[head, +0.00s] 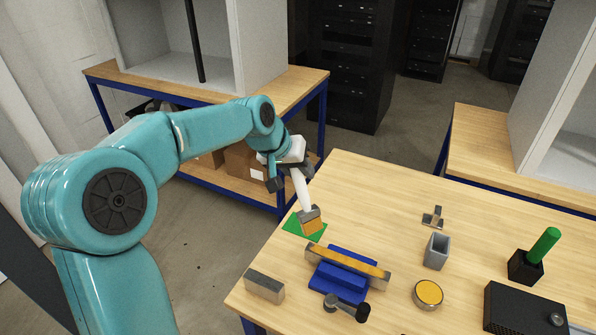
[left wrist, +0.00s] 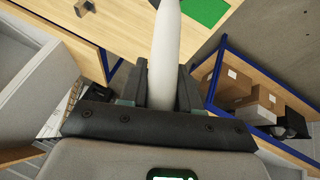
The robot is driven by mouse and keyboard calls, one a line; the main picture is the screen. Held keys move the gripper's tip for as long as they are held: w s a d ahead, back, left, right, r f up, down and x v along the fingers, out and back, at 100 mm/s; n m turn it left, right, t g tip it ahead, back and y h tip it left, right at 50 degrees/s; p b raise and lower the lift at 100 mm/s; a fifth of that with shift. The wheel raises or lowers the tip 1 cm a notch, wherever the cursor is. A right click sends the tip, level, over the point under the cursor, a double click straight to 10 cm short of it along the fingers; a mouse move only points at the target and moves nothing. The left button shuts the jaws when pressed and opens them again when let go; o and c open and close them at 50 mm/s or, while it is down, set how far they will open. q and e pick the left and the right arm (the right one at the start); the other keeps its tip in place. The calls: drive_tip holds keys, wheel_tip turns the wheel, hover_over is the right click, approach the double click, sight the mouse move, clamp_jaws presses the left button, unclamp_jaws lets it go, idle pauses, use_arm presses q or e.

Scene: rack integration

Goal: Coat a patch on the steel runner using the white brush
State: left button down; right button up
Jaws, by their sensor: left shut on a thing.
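My left gripper (head: 288,176) is shut on the handle of the white brush (head: 302,192). The handle also shows between the fingers in the left wrist view (left wrist: 166,45). The brush points down, slightly tilted, with its metal ferrule and tan bristles over a green mat (head: 291,225) at the table's left edge. I cannot tell whether the bristles touch the mat. The steel runner (head: 348,261), a long bar with a shiny, tan-looking face, sits in a blue holder (head: 340,282), apart from the brush. My right gripper is not in view.
A round tin with a yellow-orange top (head: 428,294) stands right of the holder. A metal block (head: 264,286) and a dark dumbbell-shaped part (head: 347,307) lie near the front. A grey cup (head: 437,251) and a green-handled tool in a black stand (head: 526,266) are farther right.

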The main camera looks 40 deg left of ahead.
use_arm(q)
drive_tip(key=shift+d+r, duration=0.1)
drive_tip(key=shift+r, duration=0.55)
drive_tip(key=shift+s+a+r+p, duration=0.15)
drive_tip(key=shift+a+r+p, duration=0.2)
drive_tip(key=shift+p, duration=0.2)
drive_tip(key=shift+d, duration=0.25)
